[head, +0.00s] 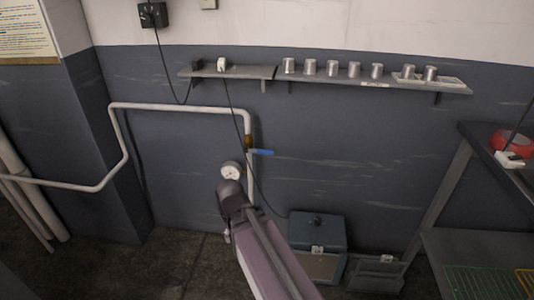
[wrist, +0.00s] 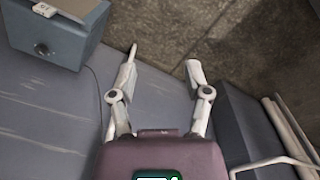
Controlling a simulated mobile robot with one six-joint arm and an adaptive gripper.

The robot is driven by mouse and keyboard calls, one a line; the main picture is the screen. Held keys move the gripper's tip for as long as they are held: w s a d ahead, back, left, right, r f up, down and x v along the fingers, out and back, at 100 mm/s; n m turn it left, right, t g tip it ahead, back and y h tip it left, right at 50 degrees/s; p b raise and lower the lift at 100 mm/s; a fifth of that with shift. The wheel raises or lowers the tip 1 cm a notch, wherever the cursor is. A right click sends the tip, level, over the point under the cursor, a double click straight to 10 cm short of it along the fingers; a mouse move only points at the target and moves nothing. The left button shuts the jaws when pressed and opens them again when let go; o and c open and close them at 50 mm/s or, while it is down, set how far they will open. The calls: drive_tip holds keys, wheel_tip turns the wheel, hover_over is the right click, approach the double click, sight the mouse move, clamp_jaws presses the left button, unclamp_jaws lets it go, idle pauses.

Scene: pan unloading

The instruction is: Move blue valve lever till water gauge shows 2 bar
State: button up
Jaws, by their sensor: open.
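The blue valve lever (head: 261,152) sits on the white vertical pipe on the wall and points to the right. The round water gauge (head: 232,170) is on the same pipe, just below and left of the lever; its reading is too small to tell. My arm covers the area below the gauge in the head view. My gripper (wrist: 162,55) is open and empty in the wrist view, its two fingers apart. The lever and the gauge do not show in the wrist view.
A white pipe (head: 180,107) runs along the wall. A shelf (head: 340,77) above holds several metal cups. A teal box (head: 317,232) stands low by the wall, also in the wrist view (wrist: 60,38). A metal rack (head: 447,190) stands at the right.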

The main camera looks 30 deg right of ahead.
drive_tip(key=w+d+f+h+b, duration=0.2)
drive_tip(key=w+d+h+b, duration=0.15)
drive_tip(key=w+d, duration=0.2)
drive_tip(key=n+t+h+b, duration=0.25)
drive_tip(key=h+b, duration=0.35)
drive_tip(key=h, duration=0.8)
approach(265, 153)
drive_tip(key=s+a, duration=0.1)
drive_tip(key=a, duration=0.2)
drive_tip(key=shift+d+t, duration=0.1)
drive_tip(key=shift+t, duration=0.35)
drive_tip(key=shift+d, duration=0.1)
drive_tip(key=w+d, duration=0.1)
drive_tip(key=d, duration=0.8)
drive_tip(key=w+d, duration=0.1)
drive_tip(key=d, duration=0.3)
drive_tip(key=shift+w+d, duration=0.2)
drive_tip(key=shift+w, duration=0.15)
